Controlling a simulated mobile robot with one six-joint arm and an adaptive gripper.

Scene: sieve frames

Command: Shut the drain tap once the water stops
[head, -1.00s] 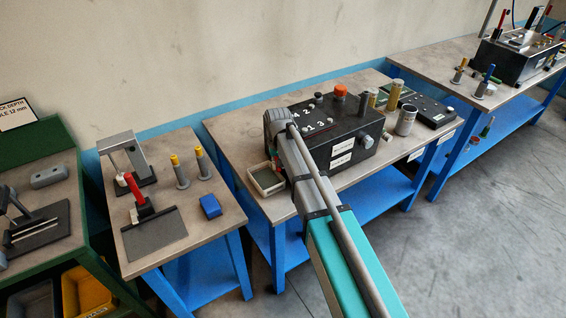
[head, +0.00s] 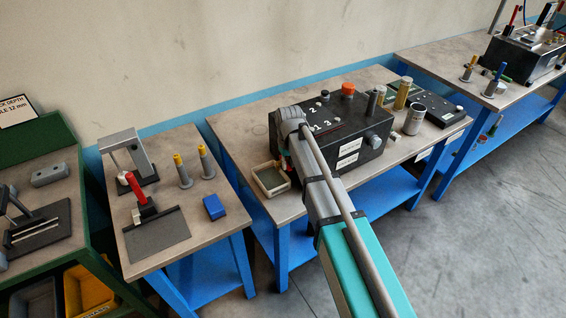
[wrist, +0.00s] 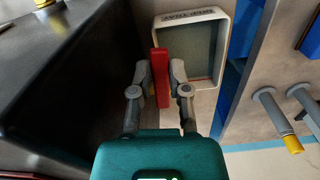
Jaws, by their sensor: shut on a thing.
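In the wrist view my gripper (wrist: 160,74) is shut on a red upright handle (wrist: 161,60), which I take to be the drain tap's lever. One grey finger presses on each side. The handle stands beside the black box (wrist: 75,75) and in front of the drip tray (wrist: 222,45). The tap's body is hidden. In the head view my arm covers most of the gripper and tap. The pale-rimmed drip tray (head: 263,193) and black box (head: 375,137) show beside it. I cannot make out any running water.
An orange knob (head: 348,89) and several cylinders stand on or behind the black box. A grey cup (head: 415,122) is on its right. The left bench (head: 200,242) carries a blue block (head: 214,207) and yellow-topped pegs (head: 184,172). Open floor lies at the right.

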